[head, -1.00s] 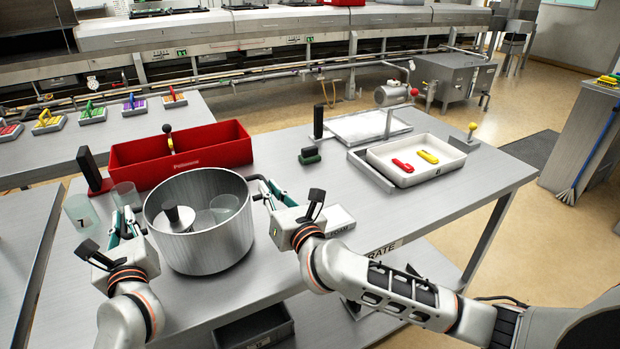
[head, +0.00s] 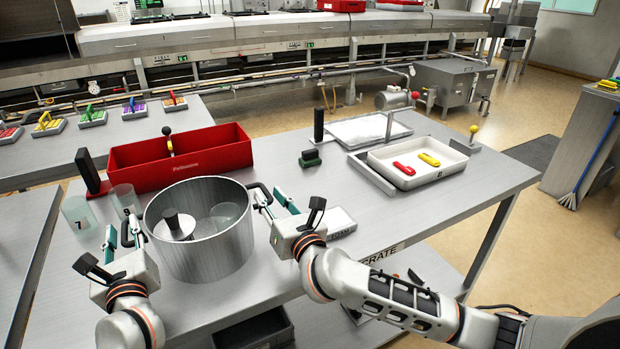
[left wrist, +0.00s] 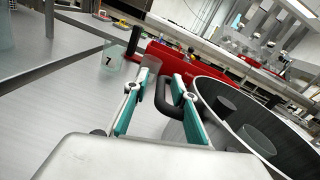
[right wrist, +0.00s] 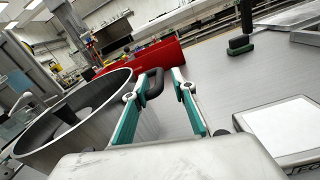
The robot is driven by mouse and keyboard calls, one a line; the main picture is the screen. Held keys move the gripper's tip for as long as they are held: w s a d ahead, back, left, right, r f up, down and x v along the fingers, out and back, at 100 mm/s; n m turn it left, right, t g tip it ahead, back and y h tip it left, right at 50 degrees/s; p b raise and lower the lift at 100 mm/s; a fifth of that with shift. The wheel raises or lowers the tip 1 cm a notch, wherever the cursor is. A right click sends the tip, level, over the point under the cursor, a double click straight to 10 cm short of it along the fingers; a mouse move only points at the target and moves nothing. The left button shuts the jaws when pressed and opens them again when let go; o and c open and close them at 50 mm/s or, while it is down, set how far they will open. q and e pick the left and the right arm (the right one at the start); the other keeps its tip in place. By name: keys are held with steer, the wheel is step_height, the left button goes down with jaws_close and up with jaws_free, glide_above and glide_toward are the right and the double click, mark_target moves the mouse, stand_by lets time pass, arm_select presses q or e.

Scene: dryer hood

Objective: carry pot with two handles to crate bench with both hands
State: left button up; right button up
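The pot (head: 205,250) is a wide grey metal vessel with a dark handle on each side. It stands upright on the grey metal bench (head: 345,190), whose front edge reads "CRATE". A dark-topped cone and a clear cup show inside it. My left gripper (head: 122,234) is open at the left handle; in the left wrist view that handle (left wrist: 164,98) lies between the spread teal fingers. My right gripper (head: 276,202) is open at the right handle; in the right wrist view the handle (right wrist: 154,84) lies between its fingers. I cannot tell whether the fingers touch the handles.
A red bin (head: 210,150) stands behind the pot, with clear cups (head: 76,213) to its left. A white tray (head: 440,172) with a red and a yellow item sits at the right. A pale labelled block (head: 340,222) lies by my right gripper. The bench middle is mostly clear.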

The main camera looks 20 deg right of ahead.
steer(key=shift+s, duration=0.1)
arm_select(q)
steer(key=s+d, duration=0.1)
steer(key=s, duration=0.9)
steer(key=shift+s+d, duration=0.25)
steer(key=shift+d, duration=0.1)
arm_select(e)
steer(key=s+d, duration=0.2)
steer(key=s, duration=0.9)
steer(key=shift+s, duration=0.35)
arm_select(q)
steer(key=shift+s, duration=0.1)
arm_select(e)
steer(key=shift+s, duration=0.1)
